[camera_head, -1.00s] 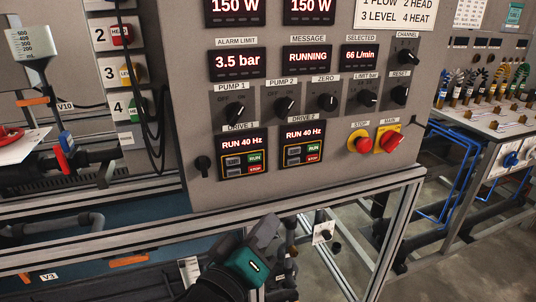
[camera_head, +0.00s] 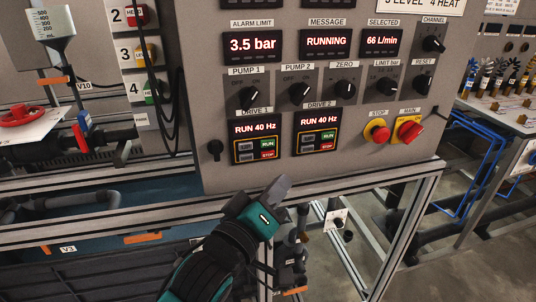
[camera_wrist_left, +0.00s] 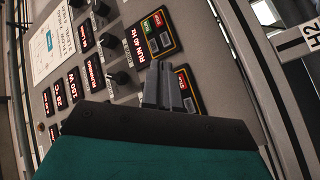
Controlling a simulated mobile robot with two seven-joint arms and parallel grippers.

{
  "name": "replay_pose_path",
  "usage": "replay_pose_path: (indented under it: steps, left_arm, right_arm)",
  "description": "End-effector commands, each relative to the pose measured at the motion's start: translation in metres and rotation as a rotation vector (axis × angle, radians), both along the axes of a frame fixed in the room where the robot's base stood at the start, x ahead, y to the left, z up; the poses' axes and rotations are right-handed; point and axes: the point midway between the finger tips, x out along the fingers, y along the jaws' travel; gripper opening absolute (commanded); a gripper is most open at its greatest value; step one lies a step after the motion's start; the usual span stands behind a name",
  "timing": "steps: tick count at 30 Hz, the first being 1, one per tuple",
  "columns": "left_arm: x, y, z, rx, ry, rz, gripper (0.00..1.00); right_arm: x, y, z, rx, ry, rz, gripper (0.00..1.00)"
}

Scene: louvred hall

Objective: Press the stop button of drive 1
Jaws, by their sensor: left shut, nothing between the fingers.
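The drive 1 panel (camera_head: 256,138) reads RUN 40 Hz and sits low on the grey cabinet in the head view. Its red stop button (camera_head: 267,155) is at the panel's lower right, below a green run button (camera_head: 267,143). My left gripper (camera_head: 280,186) is shut and empty, below and slightly right of that button, in front of the cabinet's bottom edge. In the left wrist view the shut fingers (camera_wrist_left: 159,66) point toward the cabinet face and partly cover the nearer drive panel (camera_wrist_left: 187,90). Contact with the cabinet is not seen. My right gripper is out of view.
The drive 2 panel (camera_head: 317,132) with its own stop button is just right of drive 1. A red stop knob (camera_head: 377,133) and the red main switch (camera_head: 409,130) lie farther right. A metal frame rail (camera_head: 200,208) runs below the cabinet.

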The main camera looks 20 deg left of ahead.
Motion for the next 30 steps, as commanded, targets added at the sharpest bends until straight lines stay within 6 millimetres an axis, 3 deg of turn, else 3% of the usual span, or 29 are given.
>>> replay_pose_path:
  steps: [12, 30]
  left_arm:
    - [0.043, 0.028, 0.001, 0.001, 0.0, -0.001, 0.0]
    - [0.048, 0.032, 0.0, 0.0, -0.001, 0.0, 0.0]
  right_arm:
    - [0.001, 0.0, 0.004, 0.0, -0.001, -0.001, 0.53]
    - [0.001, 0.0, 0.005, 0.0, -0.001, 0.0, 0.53]
